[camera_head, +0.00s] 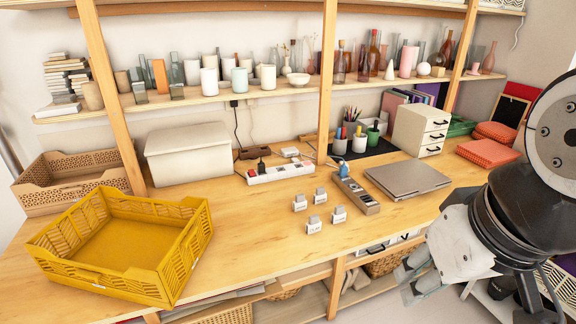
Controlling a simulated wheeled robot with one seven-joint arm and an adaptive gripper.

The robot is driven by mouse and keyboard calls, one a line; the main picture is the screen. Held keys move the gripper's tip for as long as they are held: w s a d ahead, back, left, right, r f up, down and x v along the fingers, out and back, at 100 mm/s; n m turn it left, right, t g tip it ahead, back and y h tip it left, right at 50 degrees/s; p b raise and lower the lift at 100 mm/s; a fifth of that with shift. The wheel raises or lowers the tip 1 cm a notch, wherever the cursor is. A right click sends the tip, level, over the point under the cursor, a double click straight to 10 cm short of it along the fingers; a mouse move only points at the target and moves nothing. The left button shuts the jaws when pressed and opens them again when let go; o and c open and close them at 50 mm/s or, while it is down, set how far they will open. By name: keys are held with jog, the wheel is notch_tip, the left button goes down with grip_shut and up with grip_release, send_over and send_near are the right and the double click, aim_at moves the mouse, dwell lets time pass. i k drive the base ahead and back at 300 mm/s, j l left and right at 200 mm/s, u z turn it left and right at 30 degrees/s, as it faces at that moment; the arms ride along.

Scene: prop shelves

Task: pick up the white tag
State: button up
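Several small white tags with dark lettering stand on the wooden desk, close together: one at the back right (320,195), one at the back left (299,203), one at the front right (338,214) and one at the front left (313,225). Each has a grey top; the lettering is too small to read surely. My gripper (408,281) is at the lower right, beyond the desk's front edge and well to the right of the tags. Its two pale fingers look apart, with nothing visible between them.
A yellow crate (188,262) stands to the left on the desk (250,225). A power strip (283,173) lies behind the tags, a brown socket strip (357,194) right of them, and a closed laptop (408,178) farther right. Desk around the tags is mostly clear.

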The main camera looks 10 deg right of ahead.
aim_at(300, 203)
jog(key=u, duration=1.35)
jog(key=z, duration=1.25)
jog(key=i+l+u, duration=0.95)
jog(key=l, duration=0.2)
